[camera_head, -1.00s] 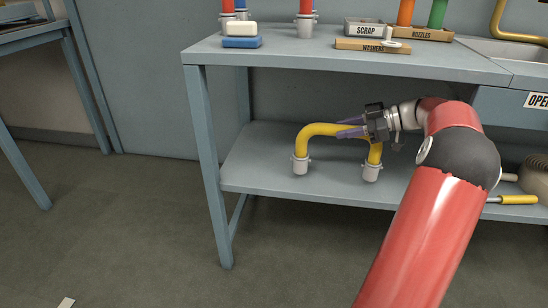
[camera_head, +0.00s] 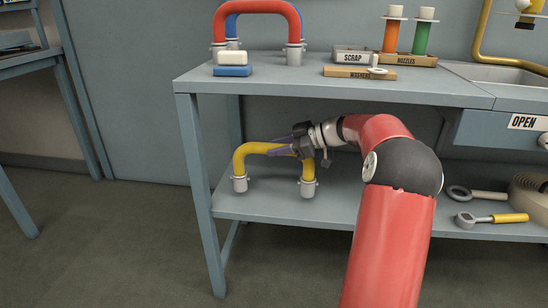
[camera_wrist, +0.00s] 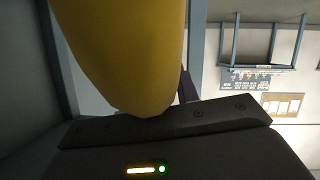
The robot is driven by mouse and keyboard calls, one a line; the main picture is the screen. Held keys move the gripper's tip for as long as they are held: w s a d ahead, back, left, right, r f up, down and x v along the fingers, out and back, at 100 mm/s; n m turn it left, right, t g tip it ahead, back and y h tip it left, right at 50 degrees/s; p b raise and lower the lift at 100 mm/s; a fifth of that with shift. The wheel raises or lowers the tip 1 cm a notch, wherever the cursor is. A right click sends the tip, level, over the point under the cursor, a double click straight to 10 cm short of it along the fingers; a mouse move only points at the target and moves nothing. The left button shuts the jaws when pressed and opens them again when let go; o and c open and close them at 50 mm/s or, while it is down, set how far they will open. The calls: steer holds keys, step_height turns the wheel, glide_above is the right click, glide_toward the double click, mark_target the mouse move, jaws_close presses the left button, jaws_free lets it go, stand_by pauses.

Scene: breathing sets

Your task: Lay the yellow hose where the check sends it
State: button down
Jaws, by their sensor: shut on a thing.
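The yellow hose (camera_head: 240,161) is an upside-down U with a grey fitting on each end. It stands upright in the lower shelf space of the bench, near the left front leg. My gripper (camera_head: 280,146) is shut on the top of the hose, towards its right bend, reaching in from the right. I cannot tell whether the fittings touch the lower shelf (camera_head: 270,208) or hang just above it. In the wrist view the yellow hose (camera_wrist: 130,60) fills the upper middle, close against the dark gripper body.
On the bench top (camera_head: 290,85) are a red hose (camera_head: 257,7), a blue hose behind it, white and blue blocks, a SCRAP box (camera_head: 352,56) and racks. A drawer marked OPEN (camera_head: 510,125) is at right. Tools (camera_head: 490,218) lie on the shelf's right.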

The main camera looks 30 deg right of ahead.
steer(key=shift+w+a+r, duration=0.1)
steer(key=shift+w+a, duration=0.3)
steer(key=shift+a, duration=0.15)
steer(key=shift+f, duration=1.8)
steer(key=c, duration=1.1)
jaws_free()
steer(key=shift+o, duration=0.2)
steer(key=shift+d, duration=0.1)
steer(key=v, duration=1.2)
